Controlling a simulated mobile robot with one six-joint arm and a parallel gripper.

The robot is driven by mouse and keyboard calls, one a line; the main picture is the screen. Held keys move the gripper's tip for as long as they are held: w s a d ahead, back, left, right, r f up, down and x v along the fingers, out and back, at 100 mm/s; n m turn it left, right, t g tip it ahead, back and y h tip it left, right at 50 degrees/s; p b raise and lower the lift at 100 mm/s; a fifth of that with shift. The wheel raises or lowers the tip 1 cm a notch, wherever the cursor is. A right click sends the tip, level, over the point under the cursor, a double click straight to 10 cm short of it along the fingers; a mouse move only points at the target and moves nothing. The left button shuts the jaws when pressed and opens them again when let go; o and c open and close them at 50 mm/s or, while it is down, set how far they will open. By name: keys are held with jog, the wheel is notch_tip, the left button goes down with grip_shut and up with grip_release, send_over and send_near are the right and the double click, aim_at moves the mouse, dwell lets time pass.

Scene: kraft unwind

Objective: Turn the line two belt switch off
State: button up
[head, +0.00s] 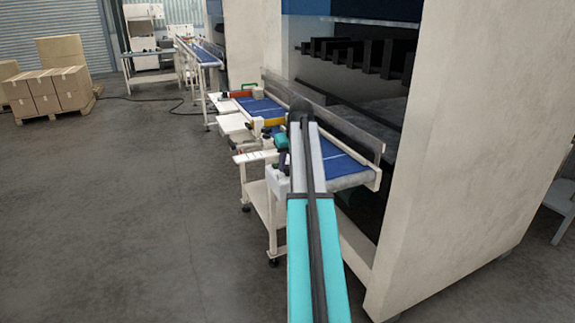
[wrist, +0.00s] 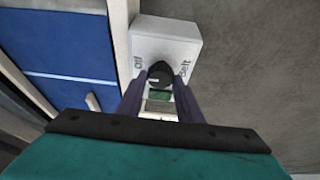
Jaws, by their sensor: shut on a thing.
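In the wrist view, a white switch box (wrist: 180,42) carries a round black knob (wrist: 160,74) with a pale mark on its face. The lettering "Off" is printed left of the knob and "Belt" right of it. The two dark purple fingers of my gripper (wrist: 159,82) are closed on the knob, one on each side. In the head view, the white box (head: 276,182) is at the near end of the blue belt (head: 335,168). My arm partly covers this spot, and the knob cannot be made out there.
The blue belt also fills the left of the wrist view (wrist: 60,55). A large pale machine (head: 470,150) stands right of the conveyor. Stacked cartons (head: 60,80) sit on a pallet at the far left. The grey floor (head: 130,200) on the left is clear.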

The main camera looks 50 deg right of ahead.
jog(key=shift+w+r, duration=0.1)
jog(key=o, duration=1.1)
jog(key=shift+c, duration=0.2)
jog(key=b+v, duration=0.3)
jog(key=v, duration=1)
jog(key=shift+r, duration=0.35)
jog(key=shift+a, duration=0.1)
